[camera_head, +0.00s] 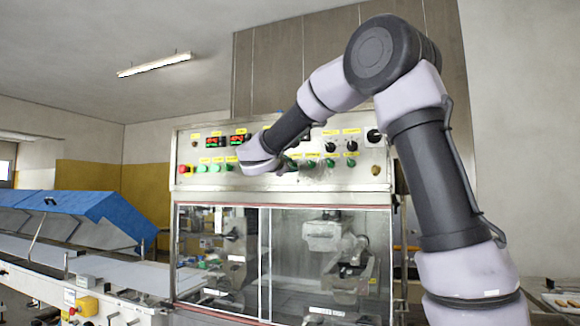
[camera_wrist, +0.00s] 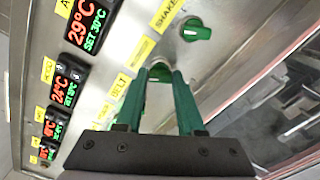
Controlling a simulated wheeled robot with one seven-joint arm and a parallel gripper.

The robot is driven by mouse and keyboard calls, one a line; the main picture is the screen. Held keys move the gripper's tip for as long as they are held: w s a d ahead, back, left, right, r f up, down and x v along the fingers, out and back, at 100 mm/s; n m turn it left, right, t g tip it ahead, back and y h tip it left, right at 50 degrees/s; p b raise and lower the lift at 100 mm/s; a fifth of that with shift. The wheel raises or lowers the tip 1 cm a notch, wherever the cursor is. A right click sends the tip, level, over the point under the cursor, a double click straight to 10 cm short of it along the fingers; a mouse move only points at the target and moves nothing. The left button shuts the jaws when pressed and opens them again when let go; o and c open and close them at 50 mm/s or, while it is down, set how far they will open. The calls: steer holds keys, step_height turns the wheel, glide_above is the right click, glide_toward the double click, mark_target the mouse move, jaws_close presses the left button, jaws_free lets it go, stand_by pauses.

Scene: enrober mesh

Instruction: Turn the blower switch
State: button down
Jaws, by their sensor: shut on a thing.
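My gripper (camera_wrist: 160,72) has its two green fingers closed on a switch knob on the control panel. The knob is mostly hidden between the fingertips, so its angle cannot be told. The yellow label (camera_wrist: 146,50) beside it is not readable; I cannot confirm that it is the blower switch. In the wrist view a BELT label (camera_wrist: 120,86) lies to its left, and a green knob (camera_wrist: 197,30) by a SHAKE label lies to its upper right. In the head view my wrist covers the front of the panel (camera_head: 215,185), hiding the gripped knob.
Red digital displays (camera_wrist: 82,22) line the panel's left in the wrist view. A red button (camera_head: 183,170), green buttons (camera_head: 201,168) and several knobs (camera_head: 330,147) surround my gripper. Glass doors (camera_head: 217,250) stand below the panel. A blue-covered conveyor (camera_head: 100,210) is at left.

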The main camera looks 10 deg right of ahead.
steer(key=shift+f, duration=0.1)
stand_by(0.3)
steer(key=c, duration=0.5)
jaws_free()
steer(key=shift+s+a, duration=0.1)
steer(key=shift+a, duration=0.05)
steer(key=v, duration=1)
steer(key=shift+s+a, duration=0.15)
steer(key=shift+s, duration=0.1)
